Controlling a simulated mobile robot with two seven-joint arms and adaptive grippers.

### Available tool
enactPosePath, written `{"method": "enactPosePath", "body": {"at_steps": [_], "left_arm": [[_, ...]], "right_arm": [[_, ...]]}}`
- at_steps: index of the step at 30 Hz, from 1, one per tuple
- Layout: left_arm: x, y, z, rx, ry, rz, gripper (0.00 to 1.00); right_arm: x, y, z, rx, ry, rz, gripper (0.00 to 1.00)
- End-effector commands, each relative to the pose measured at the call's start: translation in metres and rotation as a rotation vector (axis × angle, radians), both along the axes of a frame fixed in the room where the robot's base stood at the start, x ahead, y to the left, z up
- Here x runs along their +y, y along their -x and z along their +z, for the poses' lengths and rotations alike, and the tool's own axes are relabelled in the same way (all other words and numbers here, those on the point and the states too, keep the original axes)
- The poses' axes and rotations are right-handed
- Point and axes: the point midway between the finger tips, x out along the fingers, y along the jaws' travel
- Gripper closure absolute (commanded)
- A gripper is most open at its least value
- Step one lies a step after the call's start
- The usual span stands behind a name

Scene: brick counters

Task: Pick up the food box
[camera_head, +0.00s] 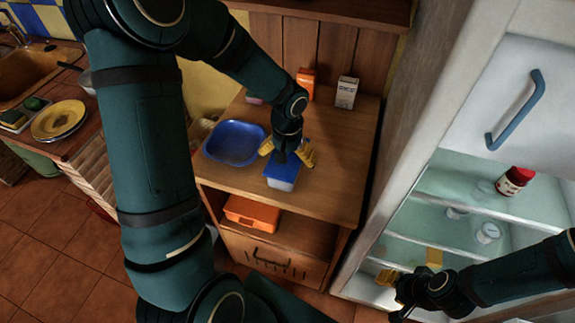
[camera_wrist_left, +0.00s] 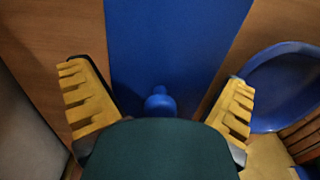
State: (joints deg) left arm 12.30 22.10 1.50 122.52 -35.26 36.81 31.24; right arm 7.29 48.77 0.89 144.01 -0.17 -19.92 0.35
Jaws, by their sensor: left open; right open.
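The food box (camera_head: 282,181), with a blue lid and pale sides, sits on the wooden counter in the head view. My left gripper (camera_head: 287,153) is directly over it, with yellow fingers spread. In the left wrist view the blue lid (camera_wrist_left: 175,45) lies between the two open fingers, and a round blue knob shows near its middle. I cannot tell whether the fingers touch the box. My right gripper (camera_head: 394,283) is open and empty in front of the open fridge.
A blue tray (camera_head: 234,143) lies left of the box. An orange carton (camera_head: 306,82) and a white carton (camera_head: 347,92) stand at the back. An orange container (camera_head: 252,213) is on the shelf below. The counter's right part is clear.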

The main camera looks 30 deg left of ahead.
Motion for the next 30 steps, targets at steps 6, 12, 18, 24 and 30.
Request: {"method": "enactPosePath", "body": {"at_steps": [6, 12, 18, 24, 30], "left_arm": [[0.000, 0.000, 0.001, 0.000, 0.000, 0.000, 0.49], [0.000, 0.000, 0.001, 0.000, 0.000, 0.000, 0.54], [0.000, 0.000, 0.001, -0.001, 0.000, 0.000, 0.54], [0.000, -0.001, 0.021, -0.005, -0.001, -0.001, 0.54], [0.000, -0.001, 0.061, -0.006, 0.000, 0.001, 0.55]], "right_arm": [[0.000, 0.000, 0.000, 0.000, 0.000, 0.000, 0.53], [0.000, 0.000, 0.000, 0.000, 0.000, 0.000, 0.53], [0.000, 0.000, 0.000, 0.000, 0.000, 0.000, 0.53], [0.000, -0.001, 0.006, -0.002, 0.000, -0.002, 0.53], [-0.001, -0.004, 0.015, -0.009, 0.002, -0.007, 0.53]]}}
